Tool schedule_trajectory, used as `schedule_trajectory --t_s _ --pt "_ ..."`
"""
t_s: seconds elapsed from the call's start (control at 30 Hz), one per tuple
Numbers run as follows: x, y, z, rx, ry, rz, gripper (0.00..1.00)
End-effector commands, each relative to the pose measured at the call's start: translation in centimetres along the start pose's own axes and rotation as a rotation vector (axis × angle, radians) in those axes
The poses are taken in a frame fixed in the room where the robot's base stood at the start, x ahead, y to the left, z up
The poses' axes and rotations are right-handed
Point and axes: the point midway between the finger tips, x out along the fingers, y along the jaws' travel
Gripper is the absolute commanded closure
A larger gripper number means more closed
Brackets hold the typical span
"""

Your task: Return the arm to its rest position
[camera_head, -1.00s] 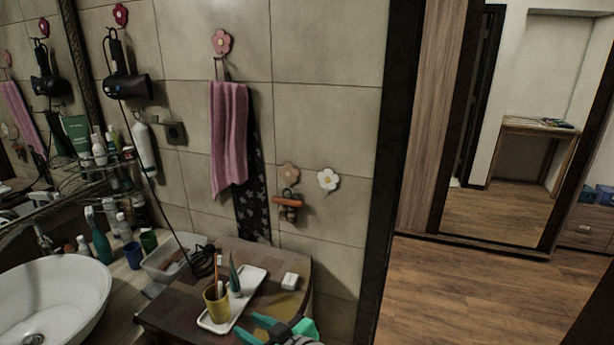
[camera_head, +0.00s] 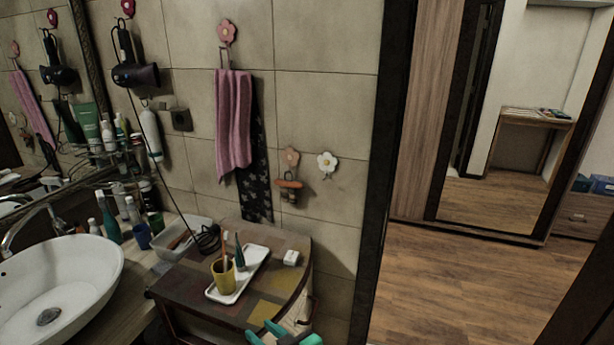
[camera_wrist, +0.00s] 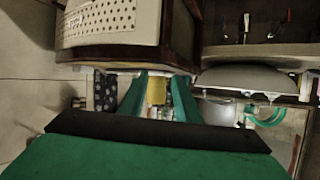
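My gripper (camera_wrist: 158,88) shows in the wrist view as two green fingers standing apart, with nothing seen held between them. A small yellow patch shows in the gap, seemingly background. In the head view, my gripper (camera_head: 284,334) is at the bottom edge, partly cut off, in front of the near right side of the small cabinet (camera_head: 190,290). It appears apart from the things on the cabinet top. The rest of my arm is mostly out of view.
On the cabinet stand a white tray (camera_head: 257,266), a yellow cup (camera_head: 224,277) with a brush, and a small white box (camera_head: 291,258). A sink basin (camera_head: 75,275) is at left. Wooden floor (camera_head: 440,290) is open at right, past a dark door frame (camera_head: 385,150).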

Motion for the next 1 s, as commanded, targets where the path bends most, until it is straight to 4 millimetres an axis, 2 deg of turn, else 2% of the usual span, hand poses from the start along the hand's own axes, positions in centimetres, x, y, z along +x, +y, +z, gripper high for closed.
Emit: schedule_trajectory --t_s 0.17,0.47,0.7,1.0 --pt "-0.3 0.5 3.5 0.060 -0.001 0.068 0.70" --pt "-2.5 0.8 12.1 0.174 0.009 0.252 0.70" --pt "-6.4 0.0 18.2 0.222 0.024 0.397 0.70" --pt "-12.9 -2.6 23.6 0.231 0.054 0.547 0.70"
